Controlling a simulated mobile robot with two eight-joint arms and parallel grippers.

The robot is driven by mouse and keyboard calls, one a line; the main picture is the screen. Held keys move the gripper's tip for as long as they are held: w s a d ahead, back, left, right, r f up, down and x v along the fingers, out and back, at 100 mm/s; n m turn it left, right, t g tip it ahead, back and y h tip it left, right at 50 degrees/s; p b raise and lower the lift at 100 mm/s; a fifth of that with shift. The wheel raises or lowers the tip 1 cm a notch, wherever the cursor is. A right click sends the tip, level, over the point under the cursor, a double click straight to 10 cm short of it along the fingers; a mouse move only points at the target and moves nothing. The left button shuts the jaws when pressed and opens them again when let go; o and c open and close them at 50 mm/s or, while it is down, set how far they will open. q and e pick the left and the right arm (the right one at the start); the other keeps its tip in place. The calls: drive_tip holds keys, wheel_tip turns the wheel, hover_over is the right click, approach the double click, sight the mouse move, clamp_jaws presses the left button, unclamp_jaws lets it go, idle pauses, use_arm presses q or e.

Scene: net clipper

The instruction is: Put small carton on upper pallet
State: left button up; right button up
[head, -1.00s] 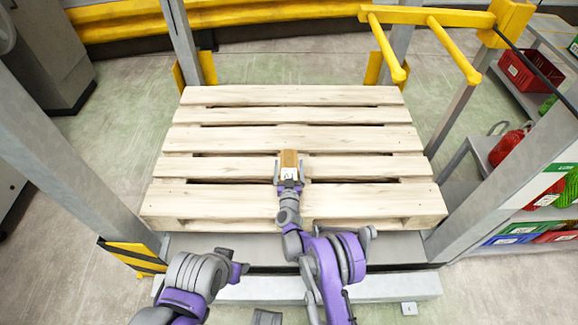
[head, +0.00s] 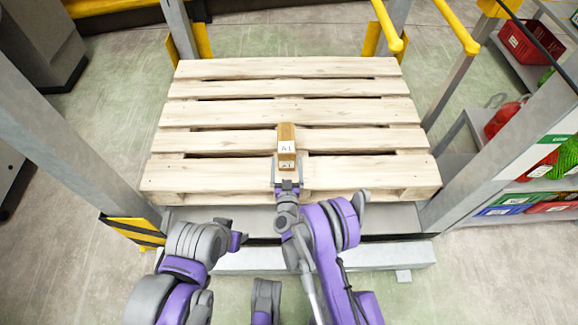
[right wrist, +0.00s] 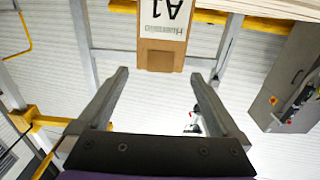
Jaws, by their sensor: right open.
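The small carton (head: 287,134) is brown with a white label marked A1. It lies on the boards of the wooden pallet (head: 230,110), near the middle of its front part. My right gripper (head: 287,172) is just in front of the carton's near end, at the pallet's front edge. In the right wrist view its two fingers (right wrist: 160,85) are spread wide with nothing between them. The carton's labelled end (right wrist: 162,40) shows beyond the fingertips, apart from them. My left arm is at the lower left of the head view; its fingers do not show.
Grey posts (head: 70,140) stand on both sides of the pallet. Yellow bars (head: 455,25) stick out at the upper right. A shelf with red bins (head: 530,42) is on the right. Most of the pallet's top is bare.

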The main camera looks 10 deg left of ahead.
drive_tip(key=shift+s+d, duration=0.1)
drive_tip(key=shift+s, duration=0.15)
drive_tip(key=shift+r, duration=0.1)
drive_tip(key=d+r+n+g+y, duration=0.2)
drive_tip(key=d+r+g, duration=0.35)
drive_tip(key=r, duration=1.05)
drive_tip(key=s+d+r, duration=0.3)
drive_tip(key=d, duration=0.3)
drive_tip(key=s+d+m+g+h, duration=0.1)
drive_tip(key=s+d+g, duration=0.1)
drive_tip(key=s+d, duration=0.3)
drive_tip(key=s+d+m+g+h, duration=0.1)
drive_tip(key=s+d, duration=0.5)
drive_tip(key=s, duration=0.8)
drive_tip(key=s+d+m+g+h, duration=0.2)
drive_tip(key=s+d, duration=0.4)
drive_tip(key=s, duration=0.4)
drive_tip(key=shift+s+g+h, duration=0.15)
drive_tip(key=shift+g+h, duration=0.55)
drive_tip(key=shift+g, duration=0.55)
drive_tip(key=shift+d+f, duration=0.1)
